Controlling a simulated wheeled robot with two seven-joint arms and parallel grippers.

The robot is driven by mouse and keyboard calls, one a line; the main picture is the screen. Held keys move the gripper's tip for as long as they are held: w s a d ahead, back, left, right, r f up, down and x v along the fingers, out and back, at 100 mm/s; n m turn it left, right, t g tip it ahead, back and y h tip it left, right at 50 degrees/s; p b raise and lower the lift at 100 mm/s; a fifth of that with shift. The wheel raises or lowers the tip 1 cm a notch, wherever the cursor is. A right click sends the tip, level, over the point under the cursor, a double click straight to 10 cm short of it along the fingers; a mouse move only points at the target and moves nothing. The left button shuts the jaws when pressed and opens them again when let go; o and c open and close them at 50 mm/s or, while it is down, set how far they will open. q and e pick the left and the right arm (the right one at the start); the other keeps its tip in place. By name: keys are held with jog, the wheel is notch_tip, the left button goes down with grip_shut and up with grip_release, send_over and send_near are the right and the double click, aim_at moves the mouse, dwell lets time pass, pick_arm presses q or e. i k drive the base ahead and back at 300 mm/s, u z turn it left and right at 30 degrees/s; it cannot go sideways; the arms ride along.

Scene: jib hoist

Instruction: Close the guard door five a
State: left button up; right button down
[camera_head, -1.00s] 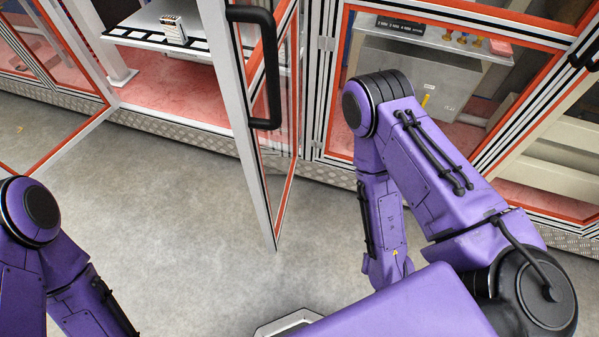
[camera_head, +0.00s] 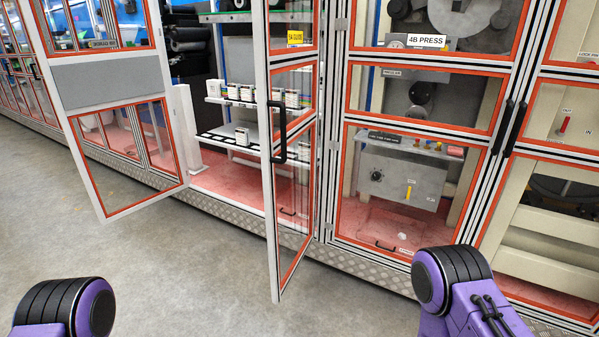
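A guard door with a white frame and orange-red trim (camera_head: 265,170) stands swung open toward me in the middle of the view. It has a black bar handle (camera_head: 279,132). A yellow label (camera_head: 295,37) near its top seems to begin with "5A". Whether it sits on the door or behind the glass I cannot tell. A second guard door (camera_head: 112,84), with a grey middle panel, also stands open on the left, with a gap to the bay between them. Neither of my grippers is in view; only purple arm parts show at the bottom left and bottom right.
The open bay holds shelves (camera_head: 221,102) with several small white boxes. Closed guarded bays stand to the right, one with a "4B PRESS" sign (camera_head: 417,41). A metal tread-plate plinth (camera_head: 362,266) runs along the bottom. The grey floor (camera_head: 200,270) in front is clear.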

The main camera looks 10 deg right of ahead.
aim_at(268, 62)
jog(key=z, duration=0.25)
jog(key=i, duration=1.2)
